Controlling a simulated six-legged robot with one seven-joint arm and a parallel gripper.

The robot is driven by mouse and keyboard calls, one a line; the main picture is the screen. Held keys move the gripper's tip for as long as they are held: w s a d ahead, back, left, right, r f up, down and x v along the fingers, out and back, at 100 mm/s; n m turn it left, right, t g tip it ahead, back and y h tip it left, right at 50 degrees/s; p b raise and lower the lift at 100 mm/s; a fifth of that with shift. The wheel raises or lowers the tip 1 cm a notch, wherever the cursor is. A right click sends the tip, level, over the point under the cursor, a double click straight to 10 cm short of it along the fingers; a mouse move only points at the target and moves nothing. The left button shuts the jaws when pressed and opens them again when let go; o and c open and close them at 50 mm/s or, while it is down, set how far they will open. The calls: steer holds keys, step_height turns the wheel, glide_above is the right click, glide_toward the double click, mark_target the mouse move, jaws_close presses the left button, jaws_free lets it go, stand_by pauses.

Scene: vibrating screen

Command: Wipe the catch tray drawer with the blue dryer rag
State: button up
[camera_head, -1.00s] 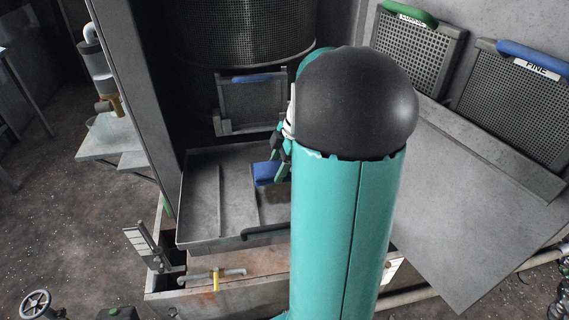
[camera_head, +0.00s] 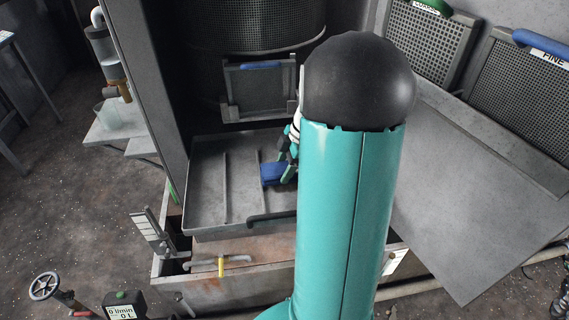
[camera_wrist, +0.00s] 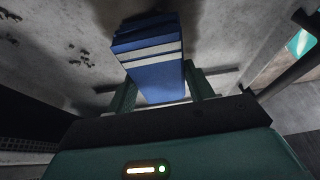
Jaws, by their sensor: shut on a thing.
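The catch tray drawer (camera_head: 205,200) is a grey, shallow metal tray pulled out below the drum, with raised strips on its floor and a dark handle (camera_head: 268,218) on its front edge. My gripper (camera_head: 289,168) is over the right part of the tray, partly hidden by my arm. It is shut on the blue dryer rag (camera_head: 274,173), which is down at the tray floor.
A small screen panel with a blue handle (camera_head: 258,92) stands behind the tray. Framed mesh screens (camera_head: 425,45) lean at the right above a sloped grey plate (camera_head: 450,200). A yellow-handled valve pipe (camera_head: 222,264) sits in front of the tray.

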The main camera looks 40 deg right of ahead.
steer(key=shift+f, duration=0.2)
stand_by(0.4)
